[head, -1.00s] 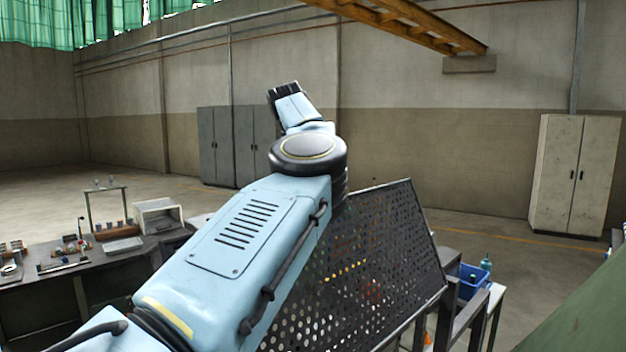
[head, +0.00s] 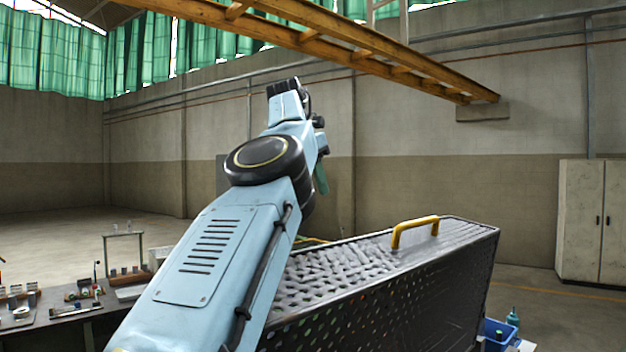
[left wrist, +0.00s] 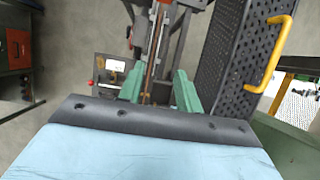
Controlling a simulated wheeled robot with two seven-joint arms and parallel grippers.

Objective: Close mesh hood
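The mesh hood (head: 390,305) is a black perforated metal box at lower centre-right in the head view. Its yellow handle (head: 415,228) stands on its upper face. In the left wrist view the hood (left wrist: 228,60) is at the upper right, with the handle (left wrist: 272,60) along its right part. My left gripper (left wrist: 159,90) has two green fingers spread apart with nothing held between them. It is left of the hood and apart from the handle. In the head view my left gripper (head: 321,178) is mostly hidden behind my wrist. My right gripper is not in view.
A workbench (head: 75,308) with small items is at lower left. A blue bin (head: 497,335) stands beyond the hood's right end. A pale cabinet (head: 588,220) is at the right wall. A yellow overhead beam (head: 330,45) crosses above.

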